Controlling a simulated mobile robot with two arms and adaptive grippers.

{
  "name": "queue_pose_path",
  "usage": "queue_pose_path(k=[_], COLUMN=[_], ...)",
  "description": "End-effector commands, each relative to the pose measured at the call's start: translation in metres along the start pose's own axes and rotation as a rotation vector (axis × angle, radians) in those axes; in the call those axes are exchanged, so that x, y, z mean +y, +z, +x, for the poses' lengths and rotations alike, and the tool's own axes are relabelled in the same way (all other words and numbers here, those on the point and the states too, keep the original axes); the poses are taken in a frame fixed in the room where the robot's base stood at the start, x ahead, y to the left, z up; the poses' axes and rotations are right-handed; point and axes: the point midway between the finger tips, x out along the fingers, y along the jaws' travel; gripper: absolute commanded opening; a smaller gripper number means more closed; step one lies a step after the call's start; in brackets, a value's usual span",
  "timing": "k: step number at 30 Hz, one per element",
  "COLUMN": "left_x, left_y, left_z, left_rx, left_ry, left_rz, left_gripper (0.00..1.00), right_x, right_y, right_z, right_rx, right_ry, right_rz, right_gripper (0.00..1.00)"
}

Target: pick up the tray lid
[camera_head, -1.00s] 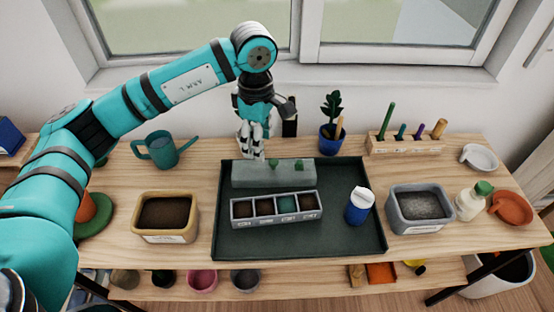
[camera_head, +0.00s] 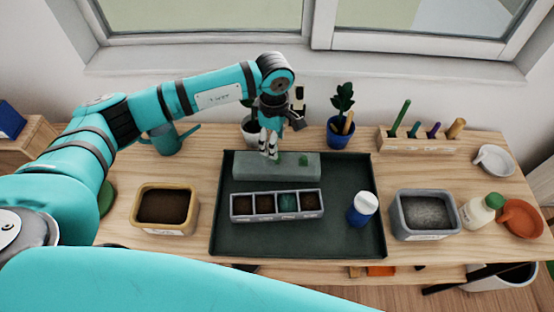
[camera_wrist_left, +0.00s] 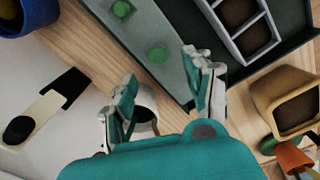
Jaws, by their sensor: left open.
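The tray lid (camera_head: 243,167) is a long grey-green cover with small green knobs. It rests on the dark tray, behind the seed tray (camera_head: 231,208) with its row of soil compartments. My left gripper (camera_head: 269,150) is over the back of the lid, left of the right knob (camera_head: 304,160). In the left wrist view, the open fingers (camera_wrist_left: 158,80) point toward the lid (camera_wrist_left: 150,25), with a green knob (camera_wrist_left: 157,53) just ahead of the gap between them. Nothing is held. Contact with the lid cannot be told. My right gripper is not in view.
Soil tubs stand left (camera_head: 167,206) and right (camera_head: 425,214). A white pot (camera_head: 250,132) and blue plant pot (camera_head: 340,133) stand close behind, near the gripper. A teal watering can (camera_head: 165,140) is at left.

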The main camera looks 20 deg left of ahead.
Motion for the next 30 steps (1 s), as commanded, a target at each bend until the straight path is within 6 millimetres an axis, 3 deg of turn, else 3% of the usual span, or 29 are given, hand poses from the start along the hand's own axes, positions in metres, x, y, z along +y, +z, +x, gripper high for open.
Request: queue_pose_path(k=[9, 13, 18, 26, 30], left_x=[-0.001, -0.002, 0.000, 0.000, 0.000], left_y=[0.003, 0.008, 0.007, 0.007, 0.007], left_z=[0.024, 0.043, 0.064, 0.068, 0.068], left_rx=[0.000, 0.000, 0.000, 0.000, 0.000], left_ry=[-0.003, -0.005, -0.001, 0.001, 0.001], left_rz=[0.001, 0.000, -0.001, 0.000, 0.000], left_gripper=[0.53, 0.53, 0.53, 0.53, 0.34], right_x=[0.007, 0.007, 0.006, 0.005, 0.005], right_y=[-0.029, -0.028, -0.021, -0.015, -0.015], right_z=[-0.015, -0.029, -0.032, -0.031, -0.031], right_rx=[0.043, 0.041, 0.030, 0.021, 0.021], right_ry=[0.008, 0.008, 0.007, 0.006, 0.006], right_rz=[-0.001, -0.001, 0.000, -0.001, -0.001], right_gripper=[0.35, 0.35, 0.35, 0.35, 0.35])
